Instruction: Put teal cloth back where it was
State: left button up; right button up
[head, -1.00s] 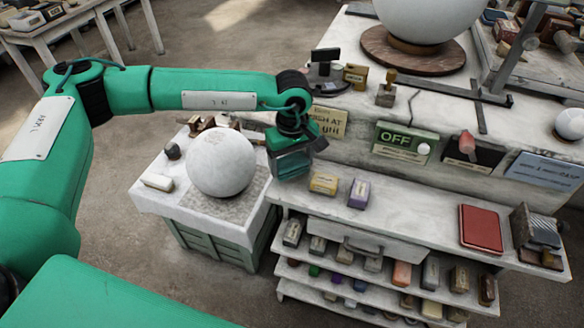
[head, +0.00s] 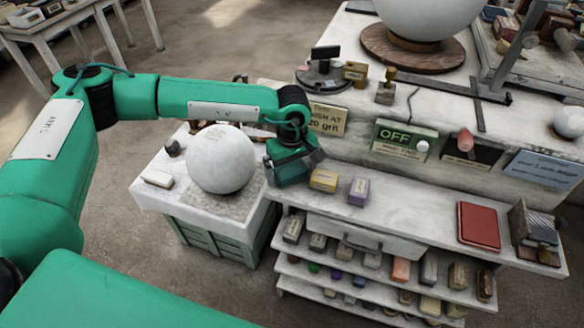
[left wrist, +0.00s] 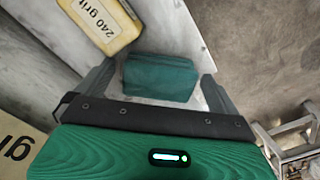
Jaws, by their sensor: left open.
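The teal cloth (left wrist: 160,77) shows in the left wrist view as a folded, block-like dark teal piece on a pale grey surface near its edge. My left gripper (left wrist: 155,82) is open, with one finger on each side of the cloth; whether they touch it I cannot tell. In the head view my left gripper (head: 292,170) is over the left end of the shelf unit's top, just left of a yellow block, and hides most of what is beneath it. My right gripper is not in view.
A yellow 240 grit block (left wrist: 101,22) lies close to the gripper; a purple block (head: 359,191) is farther right. A white plaster sphere (head: 220,159) rests on a white-topped stand (head: 150,205) to the left. A red pad (head: 478,226) lies right. The shelf top's middle is clear.

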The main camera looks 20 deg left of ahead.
aim_at(292, 170)
pick_arm(q)
jog(key=shift+r, duration=0.35)
notch_tip(292, 170, up, 12)
jog(key=b, duration=0.2)
jog(key=shift+f, duration=0.2)
